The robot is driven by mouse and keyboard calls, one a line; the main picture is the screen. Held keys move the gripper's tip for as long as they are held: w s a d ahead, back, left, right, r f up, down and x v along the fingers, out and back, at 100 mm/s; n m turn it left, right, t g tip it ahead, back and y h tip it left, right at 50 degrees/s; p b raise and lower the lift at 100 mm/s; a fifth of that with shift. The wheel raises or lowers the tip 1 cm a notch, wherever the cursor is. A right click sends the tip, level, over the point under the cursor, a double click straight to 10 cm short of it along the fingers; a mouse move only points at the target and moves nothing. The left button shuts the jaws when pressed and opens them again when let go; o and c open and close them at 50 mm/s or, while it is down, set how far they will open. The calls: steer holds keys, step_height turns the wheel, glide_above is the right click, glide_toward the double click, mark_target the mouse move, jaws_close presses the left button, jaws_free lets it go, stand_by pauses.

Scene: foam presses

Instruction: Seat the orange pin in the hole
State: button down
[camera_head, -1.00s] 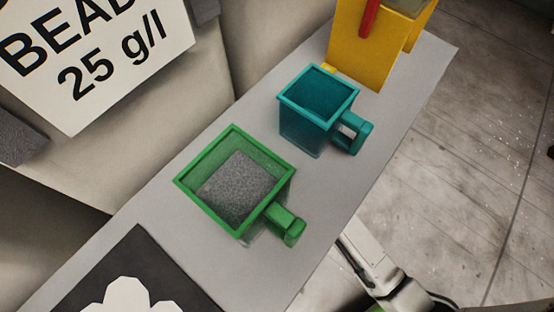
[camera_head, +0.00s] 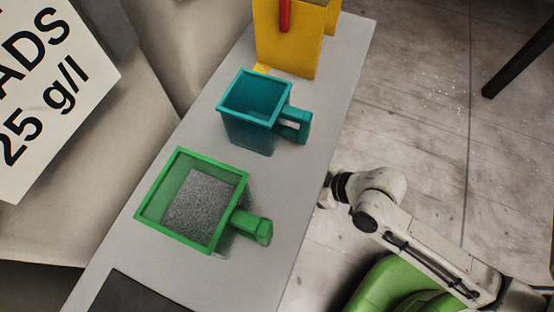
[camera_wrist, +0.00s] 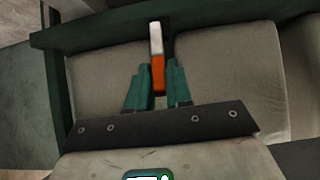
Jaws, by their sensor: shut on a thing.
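In the wrist view my gripper (camera_wrist: 156,82) has teal fingers closed on the orange pin (camera_wrist: 158,72). The pin's far part is white, and it points away from the gripper towards a dark green bar (camera_wrist: 105,28). I cannot tell whether the pin touches the bar. In the head view my arm reaches to the right edge of the grey table, and the gripper and pin cannot be made out there. I cannot make out the hole in either view.
A green box with a handle (camera_head: 160,195) holds grey granules on the grey table (camera_head: 300,170). A teal box with a handle (camera_head: 250,132) and a yellow stand (camera_head: 290,50) with a red part stand behind it. A dark panel (camera_head: 135,295) lies at the front.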

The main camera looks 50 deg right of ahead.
steer(key=s+d+r+g+h+p, duration=0.1)
steer(key=s+d+r+g+p, duration=0.1)
steer(key=s+g, duration=0.3)
steer(key=shift+s+d+g+h+p, duration=0.35)
steer(key=shift+s+p, duration=0.45)
steer(key=shift+s, duration=0.75)
steer(key=shift+a+f, duration=0.1)
